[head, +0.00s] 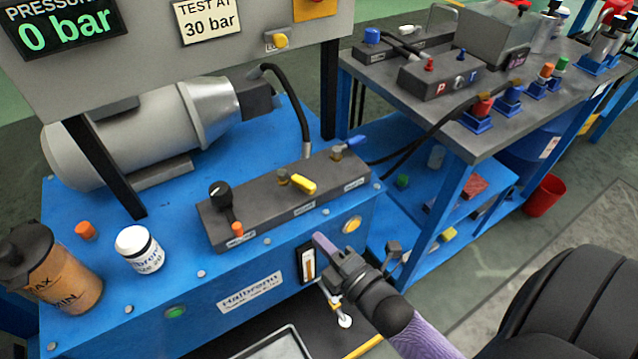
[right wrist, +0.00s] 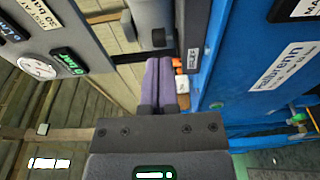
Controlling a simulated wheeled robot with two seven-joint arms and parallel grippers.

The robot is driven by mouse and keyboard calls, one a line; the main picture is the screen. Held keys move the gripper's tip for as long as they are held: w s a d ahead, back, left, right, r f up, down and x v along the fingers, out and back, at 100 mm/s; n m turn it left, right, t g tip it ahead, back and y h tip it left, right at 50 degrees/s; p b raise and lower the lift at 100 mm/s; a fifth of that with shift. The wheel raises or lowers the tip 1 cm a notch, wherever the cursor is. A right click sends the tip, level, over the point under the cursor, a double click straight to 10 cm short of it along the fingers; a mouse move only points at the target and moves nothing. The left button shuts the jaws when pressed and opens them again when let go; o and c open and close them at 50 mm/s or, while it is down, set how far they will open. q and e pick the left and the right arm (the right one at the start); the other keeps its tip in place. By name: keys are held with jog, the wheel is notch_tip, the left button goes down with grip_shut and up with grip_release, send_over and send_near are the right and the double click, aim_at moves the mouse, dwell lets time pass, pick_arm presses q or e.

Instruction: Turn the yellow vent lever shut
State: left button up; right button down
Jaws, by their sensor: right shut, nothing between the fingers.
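The yellow vent lever (head: 303,186) sits on the dark grey valve block (head: 270,208) on top of the blue power unit, with its handle angled toward the lower right. My right gripper (head: 318,238) is in front of the unit's front face, below and slightly right of the lever, apart from it. Its purple fingers are shut with nothing between them; they also show in the right wrist view (right wrist: 160,75). I cannot make out the lever in the right wrist view. My left gripper is not in view.
A black hose (head: 290,100) rises behind. A white bottle (head: 140,250) and a brown reservoir (head: 50,268) stand left. A grey workbench (head: 480,150) stands right.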

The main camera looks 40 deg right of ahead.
jog(key=b, duration=0.4)
send_near(296, 182)
jog(key=w+a, duration=0.3)
jog(key=w+a+f, duration=0.1)
jog(key=w+a, duration=0.1)
jog(key=shift+w+a, duration=0.2)
jog(key=shift+a, duration=0.05)
jog(key=d, duration=0.1)
jog(key=w+d, duration=0.1)
jog(key=d, duration=0.1)
jog(key=shift+d+r+b, duration=0.1)
jog(key=shift+d+b, duration=0.1)
jog(key=shift+b, duration=0.15)
jog(key=shift+d+r, duration=0.15)
jog(key=shift+d, duration=0.05)
jog(key=shift+d+y, duration=0.1)
jog(key=shift+y, duration=0.2)
jog(key=shift+d+n+y, duration=0.2)
jog(key=shift+n+y, duration=0.3)
jog(key=shift+d, duration=0.1)
